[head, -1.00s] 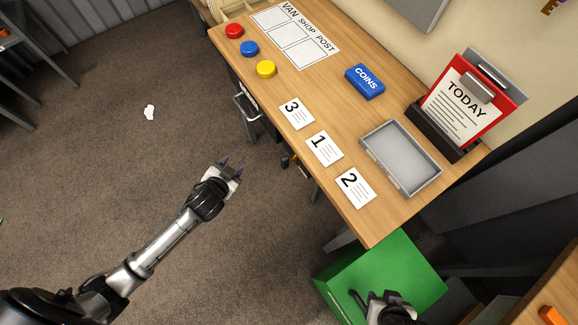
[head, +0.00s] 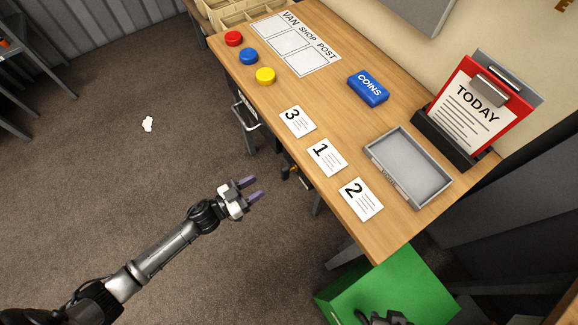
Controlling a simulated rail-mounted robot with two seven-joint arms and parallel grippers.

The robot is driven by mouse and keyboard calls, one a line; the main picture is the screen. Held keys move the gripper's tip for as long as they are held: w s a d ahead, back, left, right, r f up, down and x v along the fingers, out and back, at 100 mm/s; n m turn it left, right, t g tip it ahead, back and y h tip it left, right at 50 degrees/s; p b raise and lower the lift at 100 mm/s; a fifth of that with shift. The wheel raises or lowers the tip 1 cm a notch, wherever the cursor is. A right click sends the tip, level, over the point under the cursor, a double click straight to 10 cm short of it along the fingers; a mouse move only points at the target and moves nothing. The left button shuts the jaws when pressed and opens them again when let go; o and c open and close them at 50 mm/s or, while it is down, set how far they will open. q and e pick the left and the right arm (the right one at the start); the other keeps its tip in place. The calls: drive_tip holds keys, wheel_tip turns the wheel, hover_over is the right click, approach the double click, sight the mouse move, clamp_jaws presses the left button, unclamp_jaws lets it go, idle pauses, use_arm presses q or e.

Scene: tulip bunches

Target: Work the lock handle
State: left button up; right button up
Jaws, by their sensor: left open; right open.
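My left gripper (head: 256,188) is open and empty, in the air left of the desk's front side, its fingers pointing right. Beneath the desk edge near card 1 there is a small dark fitting (head: 302,182) with an orange spot; it is partly hidden by the desk top, and I cannot tell whether it is the lock handle. A grey bar handle (head: 243,114) shows on the desk front further up. My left gripper touches neither. My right gripper (head: 385,317) is only partly in view at the bottom edge, over a green box.
The wooden desk (head: 330,100) carries number cards, a grey tray (head: 410,168), a blue COINS box (head: 368,88) and a red TODAY clipboard (head: 470,105). The green box (head: 400,280) stands below the desk's near end. The carpet left of the desk is mostly clear.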

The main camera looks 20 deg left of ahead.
sight(289, 171)
use_arm(q)
drive_tip(key=b+x, duration=0.2)
drive_tip(key=x, duration=1)
drive_tip(key=shift+w+d+b, duration=0.15)
drive_tip(key=shift+w+b, duration=0.15)
drive_tip(key=shift+c, duration=0.2)
drive_tip(key=c, duration=0.3)
drive_tip(key=shift+f, duration=0.1)
clamp_jaws()
